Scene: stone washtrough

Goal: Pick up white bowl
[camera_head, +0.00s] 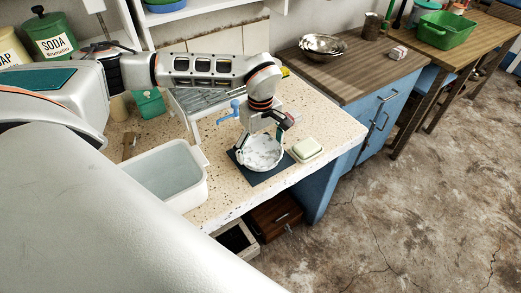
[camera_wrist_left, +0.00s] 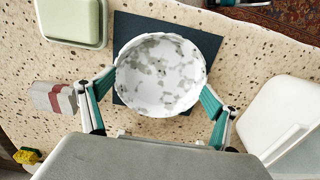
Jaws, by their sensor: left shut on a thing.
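The white bowl (camera_head: 262,152) has grey blotches and sits over a dark square mat (camera_head: 270,173) near the front edge of the speckled stone counter. It also shows in the left wrist view (camera_wrist_left: 160,75), with the mat (camera_wrist_left: 130,30) behind it. My left gripper (camera_head: 264,135) reaches down from above. In the left wrist view my left gripper (camera_wrist_left: 158,88) has its teal fingers on opposite sides of the bowl's rim and is shut on it. I cannot tell whether the bowl touches the mat. My right gripper is not in view.
A pale green soap dish (camera_head: 305,150) lies close to the right of the mat. A white basin (camera_head: 165,175) stands to the left. A blue tap handle (camera_head: 229,112) rises behind the bowl. Metal bowls (camera_head: 322,46) stand on the wooden worktop farther back.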

